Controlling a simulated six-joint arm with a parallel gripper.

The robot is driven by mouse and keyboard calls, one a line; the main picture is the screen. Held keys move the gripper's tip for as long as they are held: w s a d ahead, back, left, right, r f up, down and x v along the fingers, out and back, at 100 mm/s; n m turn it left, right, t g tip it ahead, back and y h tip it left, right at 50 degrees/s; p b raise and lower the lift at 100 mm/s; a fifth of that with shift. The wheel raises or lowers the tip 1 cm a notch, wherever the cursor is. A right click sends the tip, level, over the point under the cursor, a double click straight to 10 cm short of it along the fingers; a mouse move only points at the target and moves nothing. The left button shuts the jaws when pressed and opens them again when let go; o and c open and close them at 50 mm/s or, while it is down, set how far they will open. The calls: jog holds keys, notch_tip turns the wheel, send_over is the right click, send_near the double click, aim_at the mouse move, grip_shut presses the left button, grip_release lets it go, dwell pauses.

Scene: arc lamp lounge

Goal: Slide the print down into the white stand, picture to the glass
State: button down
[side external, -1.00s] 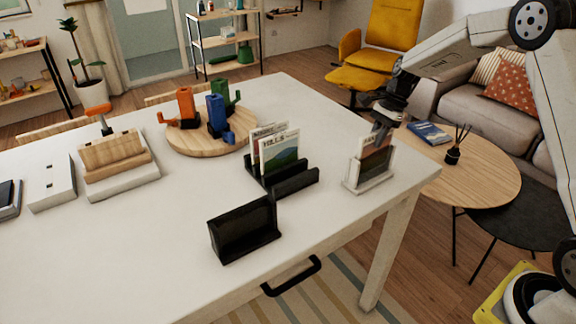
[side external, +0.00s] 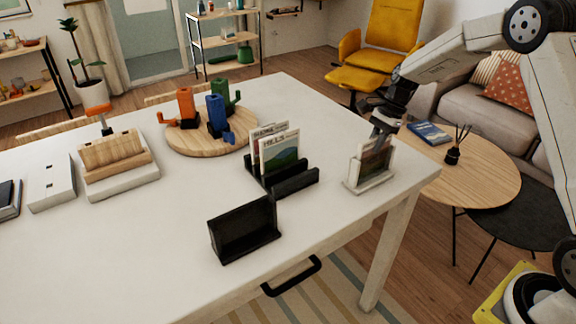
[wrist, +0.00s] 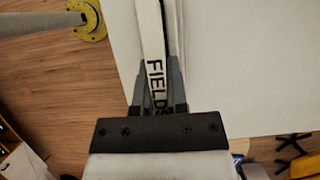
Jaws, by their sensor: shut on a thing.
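The white stand (side external: 356,184) is upright near the table's right edge. The print (side external: 375,160) sits upright and low within the stand, its dark landscape picture facing the side camera. The glass itself is hard to make out. My gripper (side external: 381,133) is above the stand, shut on the print's upper edge. In the wrist view my gripper (wrist: 158,84) holds the print's top band, lettered "FIELDS" (wrist: 155,78). I cannot tell from here whether the print touches the slot's bottom.
A black rack (side external: 291,183) holds other prints (side external: 281,158) to the left of the stand. An empty-looking black stand (side external: 243,232) is nearer the front. A round wooden board (side external: 190,145) bears coloured holders. The table (side external: 130,245) is clear at front left.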

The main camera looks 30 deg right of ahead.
jog(key=c, duration=0.6)
grip_release()
jog(key=shift+f, duration=0.1)
jog(key=shift+v, duration=4.05)
jog(key=shift+s+a+f+n, duration=0.1)
jog(key=shift+s+a+n, duration=0.1)
jog(key=shift+a+n, duration=0.15)
jog(key=s+a+f+n+t+h, duration=0.1)
jog(key=s+a+f+n, duration=0.1)
jog(key=s+a+n, duration=0.2)
jog(key=s+a+f+n+h, duration=0.2)
jog(key=s+a+n, duration=0.3)
jog(key=s+n, duration=0.2)
jog(key=s+a+f+n+t+h, duration=0.1)
jog(key=s+a+f+n, duration=0.1)
jog(key=s+a+n, duration=0.2)
jog(key=shift+s+a+f+n+t, duration=0.15)
jog(key=shift+s+n, duration=0.45)
jog(key=shift+s, duration=0.55)
jog(key=shift+s+r+n+t, duration=0.15)
jog(key=shift+s+n, duration=0.4)
jog(key=shift+s, duration=0.55)
